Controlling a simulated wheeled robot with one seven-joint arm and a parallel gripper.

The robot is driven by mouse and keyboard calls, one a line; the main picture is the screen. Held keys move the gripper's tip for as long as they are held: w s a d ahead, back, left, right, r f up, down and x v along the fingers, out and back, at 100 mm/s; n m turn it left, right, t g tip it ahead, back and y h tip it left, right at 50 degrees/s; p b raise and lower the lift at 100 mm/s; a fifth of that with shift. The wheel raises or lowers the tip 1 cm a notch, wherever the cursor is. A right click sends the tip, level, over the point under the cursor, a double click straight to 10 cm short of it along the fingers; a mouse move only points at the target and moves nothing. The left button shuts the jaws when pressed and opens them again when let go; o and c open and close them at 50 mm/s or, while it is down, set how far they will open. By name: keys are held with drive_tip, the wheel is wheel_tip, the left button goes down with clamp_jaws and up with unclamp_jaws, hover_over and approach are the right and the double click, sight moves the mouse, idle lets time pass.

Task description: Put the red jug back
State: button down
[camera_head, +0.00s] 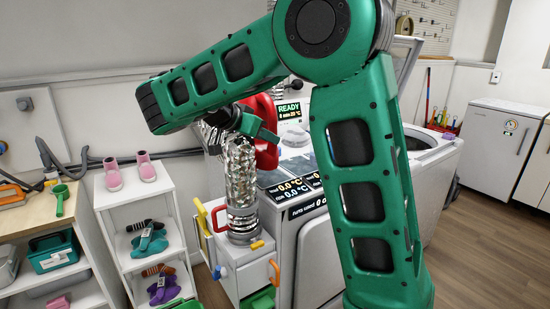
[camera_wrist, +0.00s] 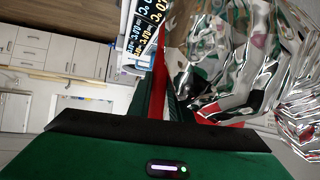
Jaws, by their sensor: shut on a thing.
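The red jug (camera_head: 267,152) is held up in front of the white machine with the READY display, just right of the silver foil duct. My green arm and gripper cover part of it. My gripper (camera_head: 262,131) is shut on it. In the wrist view only a narrow red strip of the jug (camera_wrist: 158,72) shows between the green fingers (camera_wrist: 162,100); the rest of it is hidden there.
The crinkled silver duct (camera_head: 240,172) stands close beside my gripper and fills the right of the wrist view (camera_wrist: 235,60). A white shelf (camera_head: 118,196) with pink boots is at left. A pegboard (camera_head: 432,18) hangs at the back. Floor (camera_head: 490,250) is clear at right.

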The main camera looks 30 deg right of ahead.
drive_tip(key=w+d+f, duration=0.1)
drive_tip(key=d+f, duration=0.1)
drive_tip(key=f, duration=0.1)
drive_tip(key=w+d+f, duration=0.2)
drive_tip(key=f, duration=0.1)
drive_tip(key=w+d+f, duration=0.1)
drive_tip(key=d+f, duration=0.1)
drive_tip(key=f, duration=0.1)
drive_tip(key=shift+w+d, duration=0.35)
drive_tip(key=shift+w, duration=0.05)
drive_tip(key=c, duration=1.6)
unclamp_jaws()
